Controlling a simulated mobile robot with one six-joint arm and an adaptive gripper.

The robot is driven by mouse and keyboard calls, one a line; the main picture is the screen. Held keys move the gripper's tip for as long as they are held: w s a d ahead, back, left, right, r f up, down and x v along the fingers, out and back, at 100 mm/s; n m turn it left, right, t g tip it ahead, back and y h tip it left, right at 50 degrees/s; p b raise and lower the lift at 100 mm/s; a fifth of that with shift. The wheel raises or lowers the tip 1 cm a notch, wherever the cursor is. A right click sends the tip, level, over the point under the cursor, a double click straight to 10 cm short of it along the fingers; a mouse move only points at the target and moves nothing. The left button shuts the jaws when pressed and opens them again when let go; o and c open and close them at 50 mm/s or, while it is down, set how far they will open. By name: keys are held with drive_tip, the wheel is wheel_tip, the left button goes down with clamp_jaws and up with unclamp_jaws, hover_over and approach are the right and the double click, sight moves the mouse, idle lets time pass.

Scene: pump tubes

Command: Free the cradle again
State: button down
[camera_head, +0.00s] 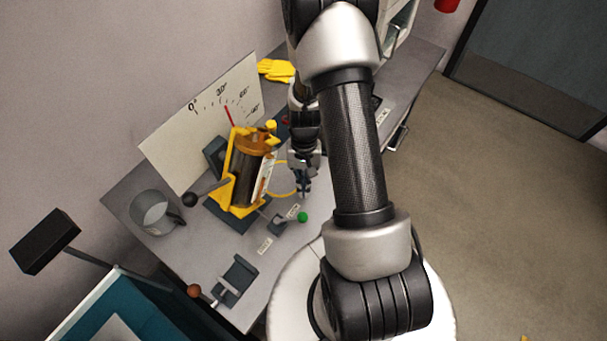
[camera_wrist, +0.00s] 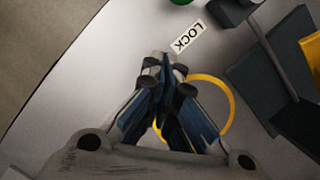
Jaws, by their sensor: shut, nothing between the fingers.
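The yellow cradle (camera_head: 228,198) stands on the bench, slightly tilted, with a dark cylinder capped in amber (camera_head: 252,160) in it. A red pointer (camera_head: 229,116) rises from it before a marked angle board. A green knob (camera_head: 303,217) sits on a small dark lock block in front of the cradle; its edge also shows in the wrist view (camera_wrist: 180,2). The LOCK label (camera_wrist: 188,36) lies beside it. My gripper (camera_head: 304,191) is shut and empty, just behind the green knob in the head view. In the wrist view its fingertips (camera_wrist: 158,66) meet near the label, apart from the knob.
A thin yellow loop (camera_wrist: 229,98) lies close beside my fingers. A dark bracket (camera_head: 238,275) with a brown knob (camera_head: 194,291) is in front. Yellow gloves (camera_head: 275,69) lie behind.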

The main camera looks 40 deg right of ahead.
sight(302, 217)
drive_tip(key=shift+s+a+r+b, duration=0.1)
drive_tip(key=shift+s+a+b, duration=0.1)
drive_tip(key=shift+s+a, duration=0.55)
drive_tip(key=shift+s+a+b, duration=0.15)
drive_tip(key=shift+s+a, duration=0.35)
drive_tip(key=shift+s, duration=0.4)
